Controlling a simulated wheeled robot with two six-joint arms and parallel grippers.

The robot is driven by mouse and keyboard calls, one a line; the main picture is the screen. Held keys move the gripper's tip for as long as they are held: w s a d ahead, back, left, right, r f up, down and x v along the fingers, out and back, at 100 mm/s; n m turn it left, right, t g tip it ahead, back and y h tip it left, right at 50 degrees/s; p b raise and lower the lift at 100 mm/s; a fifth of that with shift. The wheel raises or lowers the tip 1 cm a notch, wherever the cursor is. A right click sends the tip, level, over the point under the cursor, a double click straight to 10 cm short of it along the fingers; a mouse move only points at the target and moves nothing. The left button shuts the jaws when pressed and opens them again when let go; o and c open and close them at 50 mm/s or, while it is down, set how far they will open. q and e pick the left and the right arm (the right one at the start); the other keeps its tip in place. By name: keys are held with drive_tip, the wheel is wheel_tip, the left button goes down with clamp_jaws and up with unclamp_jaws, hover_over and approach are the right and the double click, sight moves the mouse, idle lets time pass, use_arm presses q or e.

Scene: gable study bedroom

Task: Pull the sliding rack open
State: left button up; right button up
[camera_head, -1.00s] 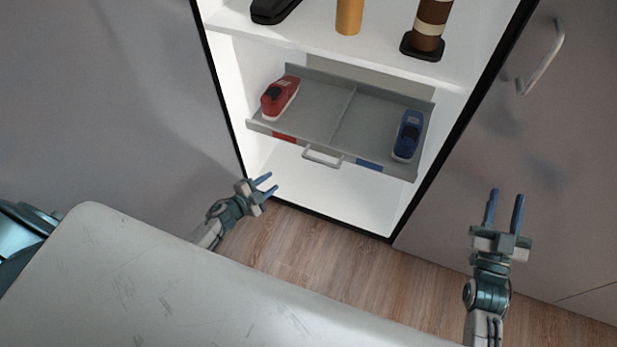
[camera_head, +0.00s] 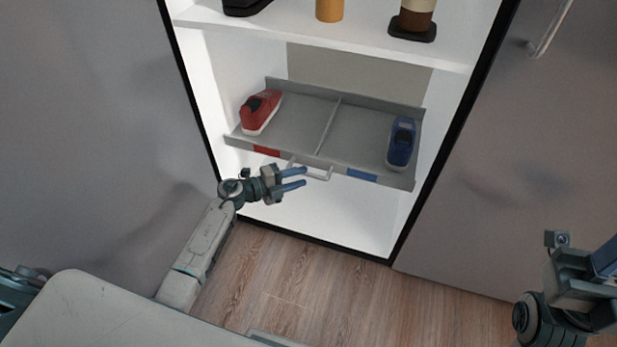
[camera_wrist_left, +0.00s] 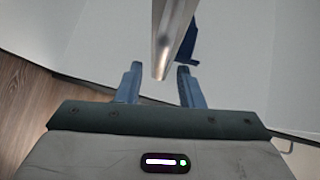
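The grey sliding rack (camera_head: 362,128) sits in the lower part of a lit white cabinet, with a divider down its middle. Its pale bar handle (camera_head: 322,174) is at the centre of the front edge. A red shoe (camera_head: 262,111) lies in the left compartment and a blue shoe (camera_head: 401,146) in the right one. My left gripper (camera_head: 304,178) is open at the handle. In the left wrist view the handle bar (camera_wrist_left: 171,38) reaches between the two open fingertips, with no grip on it visible. My right gripper (camera_head: 607,262) is cut off at the right edge.
A white shelf (camera_head: 350,46) above the rack carries a black object (camera_head: 245,5), an orange cylinder (camera_head: 330,9) and a brown-and-cream item (camera_head: 415,20). The wooden floor (camera_head: 310,285) before the cabinet is clear. A grey door with a handle (camera_head: 550,30) is at right.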

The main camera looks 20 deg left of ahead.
sight(308, 174)
use_arm(q)
drive_tip(key=shift+b+x, duration=0.35)
drive_tip(key=shift+x, duration=1.45)
clamp_jaws()
